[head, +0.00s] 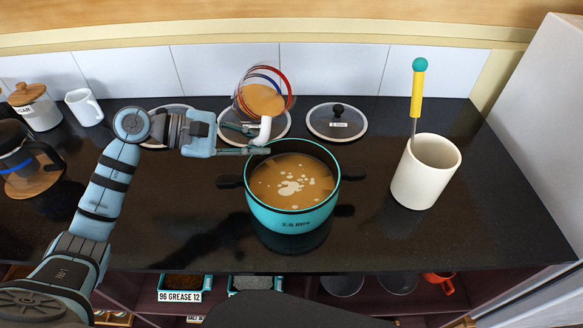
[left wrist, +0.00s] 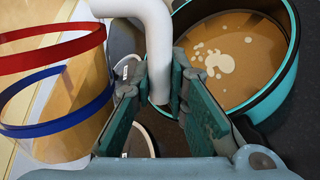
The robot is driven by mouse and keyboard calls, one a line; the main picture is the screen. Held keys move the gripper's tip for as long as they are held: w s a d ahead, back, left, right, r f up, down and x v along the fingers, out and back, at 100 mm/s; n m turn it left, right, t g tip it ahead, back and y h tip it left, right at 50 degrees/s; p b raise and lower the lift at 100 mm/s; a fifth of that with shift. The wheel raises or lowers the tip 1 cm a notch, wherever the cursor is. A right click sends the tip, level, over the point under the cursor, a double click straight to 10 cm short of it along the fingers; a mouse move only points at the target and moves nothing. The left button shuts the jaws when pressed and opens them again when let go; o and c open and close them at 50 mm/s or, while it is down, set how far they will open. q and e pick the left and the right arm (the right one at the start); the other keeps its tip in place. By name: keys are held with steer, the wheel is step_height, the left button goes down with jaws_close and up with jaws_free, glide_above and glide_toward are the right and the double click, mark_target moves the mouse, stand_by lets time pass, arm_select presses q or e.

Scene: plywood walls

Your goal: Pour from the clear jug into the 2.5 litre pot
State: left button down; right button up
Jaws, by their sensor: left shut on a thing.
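The clear jug (head: 262,98), with a red and a blue band, a white handle (head: 262,131) and brown liquid inside, is behind the pot in the head view. My left gripper (head: 257,143) is shut on the handle; the left wrist view shows the fingers (left wrist: 163,95) around the white handle (left wrist: 155,40), with the jug (left wrist: 65,90) on the left. The teal 2.5 litre pot (head: 291,213) stands on the counter and holds brown liquid with pale foam patches. It is also at the right of the left wrist view (left wrist: 285,75). No stream shows between jug and pot. My right gripper is out of view.
A cream crock (head: 425,178) with a yellow-handled tool (head: 416,95) stands right of the pot. Lids lie behind, one (head: 337,122) with a black knob. A glass press (head: 25,160), a sugar jar (head: 37,108) and a white mug (head: 84,107) stand left. Counter front is mostly clear.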

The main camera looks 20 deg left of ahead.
arm_select(q)
steer(key=shift+w+a+f+m+t+y, duration=0.3)
steer(key=shift+f+m+y, duration=0.1)
steer(key=shift+m, duration=0.1)
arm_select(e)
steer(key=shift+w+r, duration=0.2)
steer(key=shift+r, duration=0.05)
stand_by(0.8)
arm_select(q)
steer(key=shift+w+a+r+m+t+y+p, duration=0.6)
steer(key=shift+m+y+p, duration=0.25)
steer(key=shift+p, duration=0.9)
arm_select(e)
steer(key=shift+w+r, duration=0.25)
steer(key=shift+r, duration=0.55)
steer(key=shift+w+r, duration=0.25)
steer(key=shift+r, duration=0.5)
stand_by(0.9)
arm_select(q)
steer(key=shift+s, duration=0.1)
